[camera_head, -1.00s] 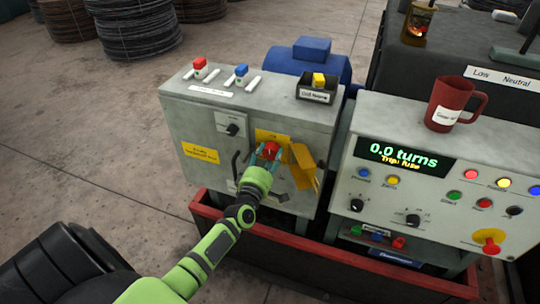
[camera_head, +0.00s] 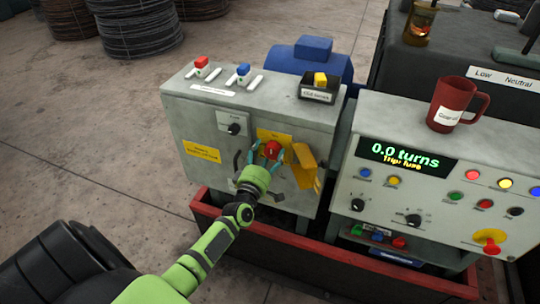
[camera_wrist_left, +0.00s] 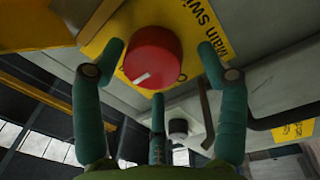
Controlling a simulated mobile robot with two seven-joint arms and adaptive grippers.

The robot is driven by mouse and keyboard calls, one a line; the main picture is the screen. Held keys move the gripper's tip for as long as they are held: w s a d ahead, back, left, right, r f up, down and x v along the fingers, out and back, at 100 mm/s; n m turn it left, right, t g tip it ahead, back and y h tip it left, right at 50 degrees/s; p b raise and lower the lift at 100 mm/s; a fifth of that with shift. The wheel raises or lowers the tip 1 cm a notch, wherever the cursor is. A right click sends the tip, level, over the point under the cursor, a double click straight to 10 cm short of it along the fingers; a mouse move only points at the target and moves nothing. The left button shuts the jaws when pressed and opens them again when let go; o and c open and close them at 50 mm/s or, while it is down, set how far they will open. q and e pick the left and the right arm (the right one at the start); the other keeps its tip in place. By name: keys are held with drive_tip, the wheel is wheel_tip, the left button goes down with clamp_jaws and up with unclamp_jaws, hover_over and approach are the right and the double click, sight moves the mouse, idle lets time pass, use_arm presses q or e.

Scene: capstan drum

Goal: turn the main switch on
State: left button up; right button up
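The main switch is a red round knob (camera_head: 272,149) on a yellow plate (camera_head: 266,134) on the front of the grey cabinet. In the left wrist view the knob (camera_wrist_left: 152,57) is large, its white mark pointing to the lower left, with a partly hidden "Main swi…" label (camera_wrist_left: 207,22) beside it. My left gripper (camera_head: 268,157) is in front of the knob; in the wrist view its teal fingers (camera_wrist_left: 160,62) stand spread around it, with a visible gap at the right finger. The left finger looks very near the knob; contact is unclear. My right gripper is out of view.
A yellow flap (camera_head: 304,167) sticks out just right of the knob. A smaller black selector (camera_head: 233,129) is at upper left on the grey cabinet (camera_head: 190,119). The console display (camera_head: 405,158) reads "0.0 turns, Trip: fuse". A red mug (camera_head: 455,104) stands on the console.

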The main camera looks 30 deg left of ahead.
use_arm(q)
drive_tip(key=shift+s+d, duration=0.25)
drive_tip(key=shift+d, duration=0.05)
drive_tip(key=v, duration=1.1)
drive_tip(key=shift+s+a, duration=0.2)
drive_tip(key=shift+s, duration=0.1)
drive_tip(key=s+d+f+m+g+h, duration=0.1)
drive_tip(key=s+d+f+m+g, duration=0.2)
drive_tip(key=f, duration=0.6)
drive_tip(key=s+d+f+m+g+h, duration=0.2)
drive_tip(key=s+f+m, duration=0.2)
drive_tip(key=f, duration=0.5)
drive_tip(key=s+d+f+m+g+h, duration=0.1)
drive_tip(key=s+d+f+m+g, duration=0.2)
drive_tip(key=f, duration=0.6)
drive_tip(key=s+d+f+m+g, duration=0.1)
drive_tip(key=s+f+m+g, duration=0.2)
drive_tip(key=s, duration=0.6)
drive_tip(key=s+d+f+m+g+b, duration=0.1)
drive_tip(key=s+f+m+g, duration=0.2)
drive_tip(key=s+f, duration=0.5)
drive_tip(key=s+d+f+m+g, duration=0.1)
drive_tip(key=s+f+m+g, duration=0.2)
drive_tip(key=s, duration=0.7)
wheel_tip(320, 180, down, 3)
drive_tip(key=shift+s+d+f+m+h+b, duration=0.1)
drive_tip(key=shift+s+d+m+h+b, duration=0.15)
drive_tip(key=shift+m, duration=0.75)
